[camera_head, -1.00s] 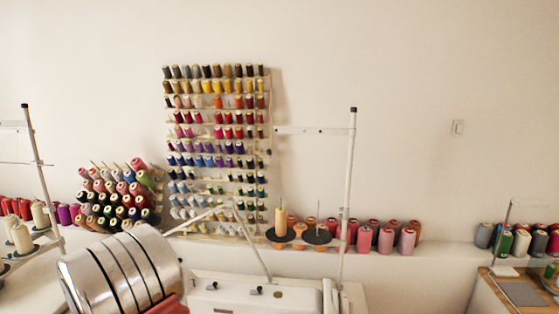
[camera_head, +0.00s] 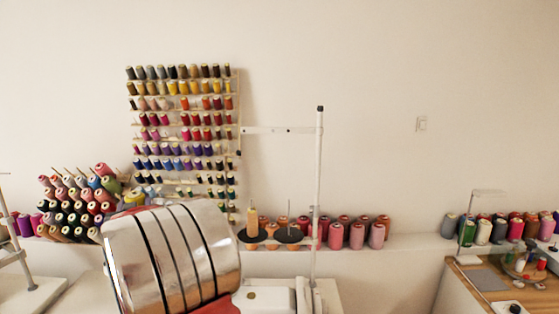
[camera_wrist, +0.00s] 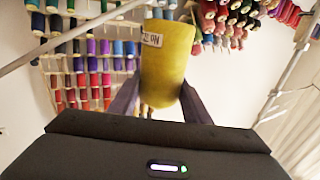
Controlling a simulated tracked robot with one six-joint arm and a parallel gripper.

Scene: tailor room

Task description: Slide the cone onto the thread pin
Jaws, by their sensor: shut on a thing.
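A yellow cone (camera_wrist: 165,52) with a white label is in the wrist view, held between the two dark fingers of my gripper (camera_wrist: 158,88). The gripper is shut on it, and the fingers partly hide its lower sides. In the head view the gripper and held cone are not seen. A thread stand there has two black discs. A bare thin thread pin (camera_head: 289,213) rises upright from the right disc (camera_head: 289,236). A light orange cone (camera_head: 252,223) stands on the left disc. The held cone is apart from the pin.
A white upright pole (camera_head: 318,180) with a crossbar stands just right of the pin. Pink spools (camera_head: 357,236) line the ledge behind. A rack of coloured spools (camera_head: 185,130) is on the wall. A wooden table (camera_head: 480,285) is at the right.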

